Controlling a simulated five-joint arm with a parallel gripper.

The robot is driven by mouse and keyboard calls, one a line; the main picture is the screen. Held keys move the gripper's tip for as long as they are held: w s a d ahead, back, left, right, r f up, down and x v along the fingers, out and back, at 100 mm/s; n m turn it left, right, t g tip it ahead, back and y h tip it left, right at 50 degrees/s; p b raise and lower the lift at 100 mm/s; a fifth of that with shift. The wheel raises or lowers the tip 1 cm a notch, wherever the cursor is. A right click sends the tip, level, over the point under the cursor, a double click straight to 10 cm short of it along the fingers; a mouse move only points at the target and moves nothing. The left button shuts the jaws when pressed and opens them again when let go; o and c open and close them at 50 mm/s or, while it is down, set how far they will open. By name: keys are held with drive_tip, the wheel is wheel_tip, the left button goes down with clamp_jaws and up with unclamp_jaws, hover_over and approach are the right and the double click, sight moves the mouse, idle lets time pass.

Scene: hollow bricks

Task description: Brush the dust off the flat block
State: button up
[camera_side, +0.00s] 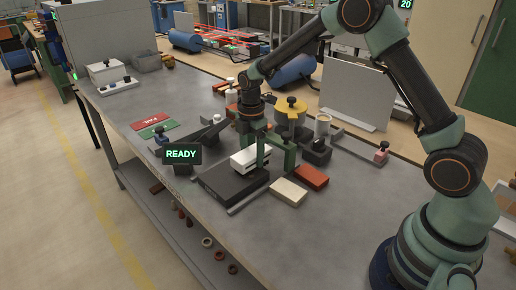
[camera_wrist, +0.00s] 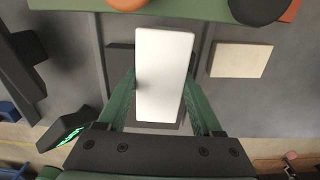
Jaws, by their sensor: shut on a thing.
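My gripper (camera_side: 262,148) is shut on a white oblong block (camera_side: 250,159), its fingers on the two long sides. In the wrist view the block's plain white face (camera_wrist: 164,75) fills the space between the green fingers. In the side view a dark line runs along its side. It is over or on a dark flat slab (camera_side: 226,184); I cannot tell whether they touch. The slab shows partly behind it in the wrist view (camera_wrist: 120,62). A flat cream block (camera_side: 288,193) lies to the right, also seen in the wrist view (camera_wrist: 241,60). I make out no brush or dust.
A red block (camera_side: 311,176) lies beside the cream one. A READY display (camera_side: 181,154) stands left of the slab. The front of the grey table (camera_side: 260,235) is clear.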

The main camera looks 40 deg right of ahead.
drive_tip(key=shift+a, duration=5.35)
drive_tip(key=shift+a+r, duration=0.2)
drive_tip(key=shift+r, duration=0.35)
drive_tip(key=shift+a+r, duration=0.15)
drive_tip(key=shift+r, duration=0.4)
wheel_tip(320, 180, up, 6)
drive_tip(key=shift+f, duration=0.1)
